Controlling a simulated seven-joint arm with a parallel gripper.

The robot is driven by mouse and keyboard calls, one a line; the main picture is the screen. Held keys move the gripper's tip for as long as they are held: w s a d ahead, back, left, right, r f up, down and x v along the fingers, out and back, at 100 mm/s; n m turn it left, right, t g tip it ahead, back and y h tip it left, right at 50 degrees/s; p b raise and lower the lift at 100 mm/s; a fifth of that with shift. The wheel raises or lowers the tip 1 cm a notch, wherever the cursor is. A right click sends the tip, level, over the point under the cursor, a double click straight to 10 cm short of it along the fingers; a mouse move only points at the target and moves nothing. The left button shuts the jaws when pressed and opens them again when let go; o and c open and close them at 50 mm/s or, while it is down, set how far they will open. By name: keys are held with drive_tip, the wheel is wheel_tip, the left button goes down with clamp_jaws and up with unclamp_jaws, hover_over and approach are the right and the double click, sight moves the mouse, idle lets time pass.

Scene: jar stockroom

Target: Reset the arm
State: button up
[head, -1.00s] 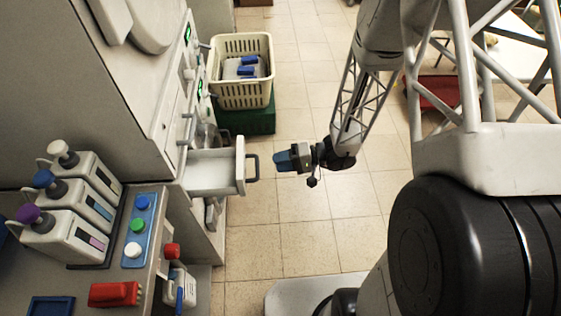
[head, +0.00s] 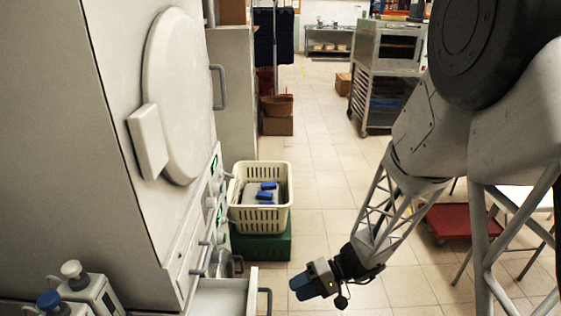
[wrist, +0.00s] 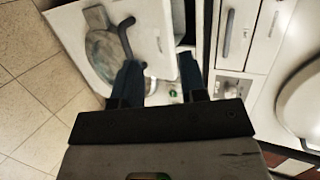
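My gripper (head: 300,286), with dark blue fingers, hangs at the lower middle of the head view. It points left, over the floor just right of the pulled-out white drawer (head: 222,296) and apart from its dark handle (head: 265,301). In the wrist view my gripper's two fingers (wrist: 160,66) stand apart with nothing held between them. Beyond them the wrist view shows the white machine front, with a dark handle (wrist: 125,36) and a round door.
A cream basket (head: 262,212) with grey and blue items stands on a green crate (head: 262,246) by the machine (head: 90,130). Pump bottles (head: 90,290) sit lower left. A red cart (head: 455,221) is at right. The tiled floor (head: 330,190) between is clear.

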drive_tip(key=s+d+r+t+h, duration=0.2)
drive_tip(key=s+d+r+h, duration=0.2)
drive_tip(key=r, duration=0.5)
drive_tip(key=s+d+r+m+t+h, duration=0.1)
drive_tip(key=s+d+r+h, duration=0.3)
drive_tip(key=r, duration=0.5)
drive_tip(key=s+d+r+t+h, duration=0.2)
drive_tip(key=s+d+r+h, duration=0.3)
drive_tip(key=s+r, duration=0.2)
drive_tip(key=shift+s+r+m+t, duration=0.3)
drive_tip(key=shift+s+r+m, duration=0.1)
drive_tip(key=shift+r, duration=0.5)
